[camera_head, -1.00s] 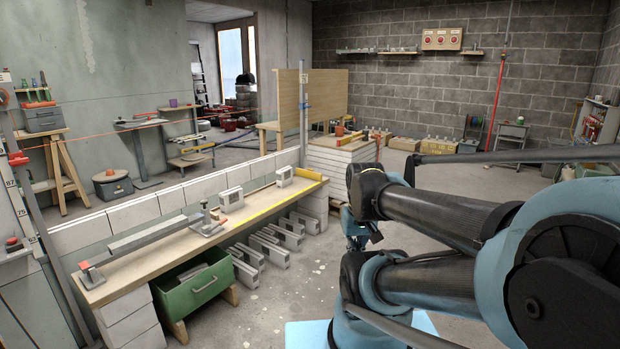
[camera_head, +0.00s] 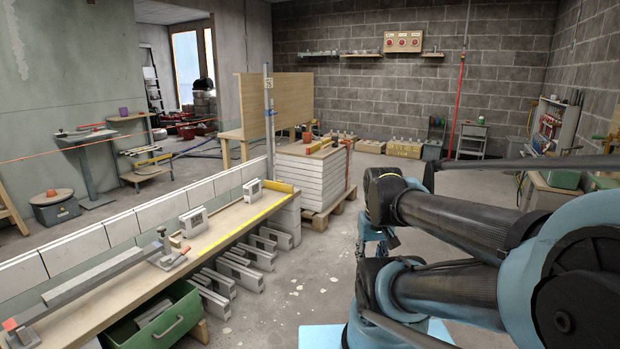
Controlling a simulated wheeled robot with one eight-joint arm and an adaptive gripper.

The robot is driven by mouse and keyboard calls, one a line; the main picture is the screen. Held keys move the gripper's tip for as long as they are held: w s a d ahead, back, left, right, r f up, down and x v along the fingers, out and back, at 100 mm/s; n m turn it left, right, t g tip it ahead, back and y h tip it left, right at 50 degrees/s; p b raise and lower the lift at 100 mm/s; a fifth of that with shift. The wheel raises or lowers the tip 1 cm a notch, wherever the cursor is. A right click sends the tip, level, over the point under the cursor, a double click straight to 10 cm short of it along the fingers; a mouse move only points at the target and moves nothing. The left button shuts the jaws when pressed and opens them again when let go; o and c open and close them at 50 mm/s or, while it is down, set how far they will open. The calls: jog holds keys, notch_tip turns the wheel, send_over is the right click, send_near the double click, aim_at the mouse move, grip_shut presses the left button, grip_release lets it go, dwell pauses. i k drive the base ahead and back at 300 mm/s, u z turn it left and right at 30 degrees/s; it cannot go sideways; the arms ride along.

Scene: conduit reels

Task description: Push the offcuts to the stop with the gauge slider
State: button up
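A long workbench (camera_head: 222,229) runs from lower left toward the middle, with a yellow strip along its front edge. A metal clamp-like fitting, perhaps the gauge slider (camera_head: 167,254), stands on it at the end of a long grey bar (camera_head: 95,282). A red-topped fitting, possibly the stop (camera_head: 14,332), is at the bar's near end, cut by the frame edge. Two pale blocks with openings, a nearer one (camera_head: 193,222) and a farther one (camera_head: 252,191), stand upright on the bench; I cannot tell whether they are the offcuts. My gripper is not clearly visible; my folded arm fills the right side, apart from the bench.
A green drawer or bin (camera_head: 160,325) sticks out below the bench. Several pale blocks (camera_head: 235,275) lie on the floor beside it. A pallet stack (camera_head: 308,180) stands beyond the bench's far end. Grey floor between bench and arm is clear.

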aim_at(279, 185)
jog(key=z, duration=0.4)
jog(key=i, duration=1.1)
jog(key=z, duration=0.4)
jog(key=i, duration=1.05)
jog(key=u, duration=0.6)
jog(key=i, duration=1.4)
jog(key=u, duration=0.5)
